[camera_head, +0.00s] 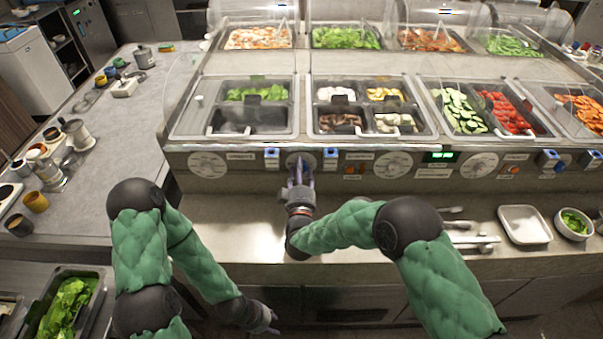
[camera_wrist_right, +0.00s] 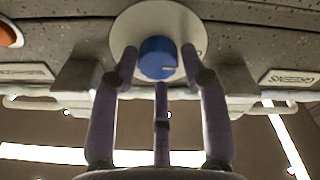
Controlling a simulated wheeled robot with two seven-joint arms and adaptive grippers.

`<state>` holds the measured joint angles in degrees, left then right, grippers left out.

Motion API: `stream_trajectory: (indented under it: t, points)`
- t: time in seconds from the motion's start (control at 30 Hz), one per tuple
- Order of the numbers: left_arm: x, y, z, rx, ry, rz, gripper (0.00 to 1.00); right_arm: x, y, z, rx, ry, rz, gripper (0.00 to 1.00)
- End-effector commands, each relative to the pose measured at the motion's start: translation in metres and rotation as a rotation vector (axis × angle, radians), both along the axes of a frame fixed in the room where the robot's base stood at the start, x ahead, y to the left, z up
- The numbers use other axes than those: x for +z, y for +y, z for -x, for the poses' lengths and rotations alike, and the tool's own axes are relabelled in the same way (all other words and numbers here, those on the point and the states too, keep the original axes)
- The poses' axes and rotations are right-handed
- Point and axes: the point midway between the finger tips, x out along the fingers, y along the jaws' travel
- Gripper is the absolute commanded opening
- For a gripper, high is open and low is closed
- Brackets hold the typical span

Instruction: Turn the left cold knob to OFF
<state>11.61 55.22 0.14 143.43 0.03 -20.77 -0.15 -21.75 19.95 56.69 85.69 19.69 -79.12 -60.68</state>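A round blue knob (camera_wrist_right: 158,58) sits on a pale round dial plate (camera_wrist_right: 125,32) in the right wrist view. A small white mark shows on the knob's face. In the head view, my right gripper (camera_head: 300,165) is at a dial plate on the counter's front panel and covers the knob there. In the right wrist view, the right gripper's (camera_wrist_right: 160,55) purple fingers stand open on both sides of the knob, with a third finger below. Narrow gaps show beside the knob. My left gripper (camera_head: 268,322) hangs low, away from the panel; its finger opening is unclear.
More dial plates (camera_head: 207,165) (camera_head: 392,165) and blue fittings (camera_head: 271,154) (camera_head: 330,154) line the front panel (camera_head: 440,180). Food wells lie above it. A white tray (camera_head: 525,238) and a bowl (camera_head: 573,224) stand on the lower shelf (camera_head: 235,225), which is clear at left.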

Motion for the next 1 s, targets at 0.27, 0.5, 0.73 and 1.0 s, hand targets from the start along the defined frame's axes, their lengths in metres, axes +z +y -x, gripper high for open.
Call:
stream_trajectory:
  t: [0.27,0.5,0.73,1.0]
  points:
    - [0.0,0.0,0.0,0.0,0.0,0.0,0.4,-0.002,0.0,0.001,-0.001,0.005,0.0,0.59]
    - [0.0,0.0,0.0,0.0,0.0,0.0,0.4,-0.005,0.0,0.013,-0.001,0.009,0.001,0.59]
    - [0.0,0.0,0.0,0.0,0.0,0.0,0.4,-0.009,0.0,0.055,0.002,0.008,0.0,0.59]
    - [0.0,0.0,0.0,0.0,0.0,0.0,0.4,-0.013,0.001,0.102,0.002,0.005,0.0,0.59]
